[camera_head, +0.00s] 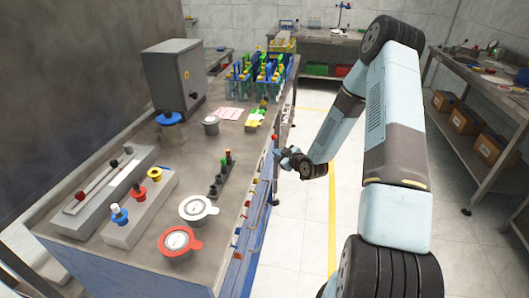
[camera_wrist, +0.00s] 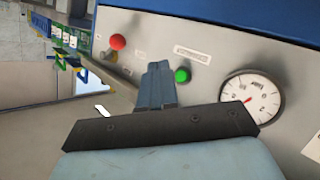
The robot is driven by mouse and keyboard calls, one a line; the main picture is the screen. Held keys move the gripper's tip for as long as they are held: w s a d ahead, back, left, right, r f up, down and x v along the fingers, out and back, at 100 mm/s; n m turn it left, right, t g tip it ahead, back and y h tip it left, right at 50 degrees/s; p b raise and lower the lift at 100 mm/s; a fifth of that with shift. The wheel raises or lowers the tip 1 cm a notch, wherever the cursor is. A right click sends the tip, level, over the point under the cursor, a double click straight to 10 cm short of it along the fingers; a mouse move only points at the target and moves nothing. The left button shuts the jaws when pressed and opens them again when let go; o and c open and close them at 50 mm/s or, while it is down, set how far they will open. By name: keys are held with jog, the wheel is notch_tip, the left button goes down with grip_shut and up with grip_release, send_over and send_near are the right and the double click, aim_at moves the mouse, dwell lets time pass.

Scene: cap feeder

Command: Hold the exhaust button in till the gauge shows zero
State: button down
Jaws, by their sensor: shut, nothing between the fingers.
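In the wrist view a round green button (camera_wrist: 182,75) sits on the light panel, just right of my gripper (camera_wrist: 158,72). My gripper is shut and empty, and its fingers point at the panel. They look apart from the green button, though the depth gap is hard to judge. A round white gauge (camera_wrist: 252,97) is to the right of the button; its needle reading is too small to tell. The labels are unreadable, so I cannot confirm that the green button is the exhaust button. In the head view my gripper (camera_head: 281,156) is beside the bench's right side.
A red ball knob (camera_wrist: 117,42) sticks out of the panel left of the green button; it also shows in the head view (camera_head: 275,138). The floor right of the bench is clear.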

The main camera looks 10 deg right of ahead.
jog(key=shift+w+a, duration=0.3)
jog(key=shift+a, duration=0.3)
dwell(1.7)
jog(key=shift+a+r, duration=0.1)
jog(key=shift+a, duration=0.3)
jog(key=shift+w+a, duration=0.2)
jog(key=shift+a, duration=0.2)
dwell(1.8)
jog(key=shift+d, duration=0.15)
dwell(0.8)
jog(key=shift+s+d, duration=0.3)
jog(key=shift+d, duration=0.35)
jog(key=shift+s+d, duration=0.3)
jog(key=shift+d, duration=0.45)
jog(key=shift+s+d, duration=0.35)
jog(key=shift+d, duration=0.45)
jog(key=shift+s+d, duration=0.3)
jog(key=shift+d, duration=0.45)
